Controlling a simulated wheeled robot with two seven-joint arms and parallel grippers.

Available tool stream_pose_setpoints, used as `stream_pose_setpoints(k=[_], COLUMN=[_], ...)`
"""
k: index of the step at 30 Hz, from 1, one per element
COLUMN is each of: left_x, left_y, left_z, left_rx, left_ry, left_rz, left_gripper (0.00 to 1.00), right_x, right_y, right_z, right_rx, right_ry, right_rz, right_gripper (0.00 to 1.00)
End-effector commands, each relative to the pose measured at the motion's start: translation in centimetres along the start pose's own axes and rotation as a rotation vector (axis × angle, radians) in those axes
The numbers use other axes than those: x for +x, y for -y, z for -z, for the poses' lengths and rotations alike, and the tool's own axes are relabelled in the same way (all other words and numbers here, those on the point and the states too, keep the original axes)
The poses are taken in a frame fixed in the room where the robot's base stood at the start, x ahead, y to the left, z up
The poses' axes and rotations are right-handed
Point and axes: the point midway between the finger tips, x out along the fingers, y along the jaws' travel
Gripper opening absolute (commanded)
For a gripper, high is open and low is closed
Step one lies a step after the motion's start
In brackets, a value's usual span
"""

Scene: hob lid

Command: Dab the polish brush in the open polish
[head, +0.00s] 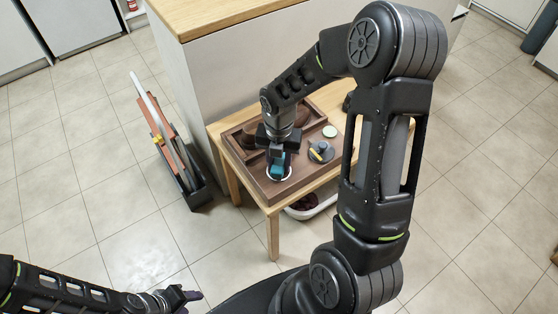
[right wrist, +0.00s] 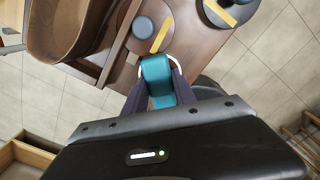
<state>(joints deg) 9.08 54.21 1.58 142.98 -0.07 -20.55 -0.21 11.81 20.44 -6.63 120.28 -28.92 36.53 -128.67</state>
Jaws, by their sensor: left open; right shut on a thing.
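My right gripper (head: 277,168) points down over the front part of the wooden tray (head: 253,173) on the small table. It is shut on a teal thing, apparently the polish brush (head: 276,170), which also shows between the fingers in the right wrist view (right wrist: 157,80). A pale round rim (head: 289,174), perhaps the open polish, shows around and below the fingertips. Most of it is hidden, and I cannot tell whether the brush touches the polish. My left gripper (head: 193,296) is open and empty above the floor, low at the left, far from the table.
A dark round thing with a yellow strip (head: 320,151) and a pale green disc (head: 329,131) lie right of the gripper. A brown shoe (right wrist: 60,27) lies in the tray. A white basin (head: 312,208) is under the table. A dark rack (head: 196,190) stands left on open floor.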

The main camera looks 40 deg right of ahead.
Motion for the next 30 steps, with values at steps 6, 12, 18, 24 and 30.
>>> stream_pose_setpoints(k=[6,12,18,24,30], left_x=[-1.3,-2.9,-4.3,-5.7,-6.0], left_y=[-0.5,-1.1,-1.7,-2.3,-2.4], left_z=[0.0,0.0,0.0,0.1,0.1], left_rx=[0.0,-0.001,-0.002,-0.003,-0.004], left_ry=[0.0,0.0,0.0,0.0,0.0], left_rz=[0.0,-0.001,-0.001,-0.001,-0.001], left_gripper=[0.45,0.45,0.45,0.45,0.45], right_x=[-1.4,-3.2,-5.0,-6.6,-7.0], right_y=[0.0,0.0,0.0,0.0,0.0], right_z=[0.1,0.1,0.0,0.0,0.0], right_rx=[0.0,0.0,0.001,0.001,0.0], right_ry=[-0.002,-0.002,-0.001,-0.001,-0.001], right_rz=[0.001,0.0,0.0,0.0,0.001], right_gripper=[0.0,0.0,0.0,0.0,0.0])
